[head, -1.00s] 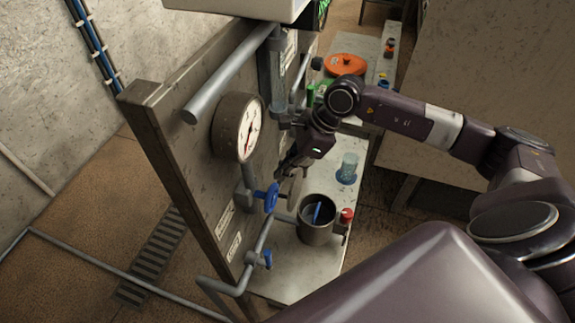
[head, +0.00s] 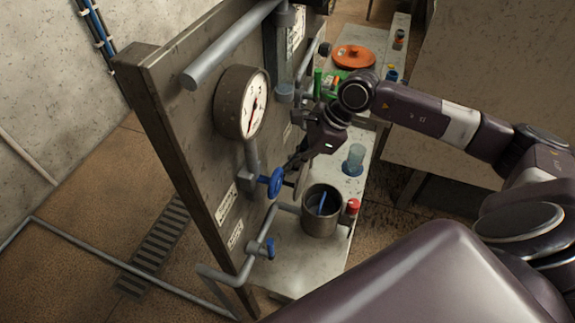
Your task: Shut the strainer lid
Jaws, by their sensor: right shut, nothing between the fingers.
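The strainer (head: 322,226) is a grey open-topped pot on the bench beside the upright panel, with a blue piece inside. Its lid (head: 302,181) appears as a pale disc standing up on the pot's far side, partly hidden by my gripper, so its exact angle is unclear. My right gripper (head: 290,168) is shut and empty. It reaches in from the right, with its fingertips between the lid and the panel, above the pot. I cannot tell whether it touches the lid. My left gripper is not in view.
A pressure gauge (head: 241,102) and a blue valve wheel (head: 275,182) stick out from the panel, close to the gripper. A red-capped bottle (head: 351,209) stands right of the pot, a clear blue cup (head: 354,160) behind. An orange lidded item (head: 353,56) sits farther back.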

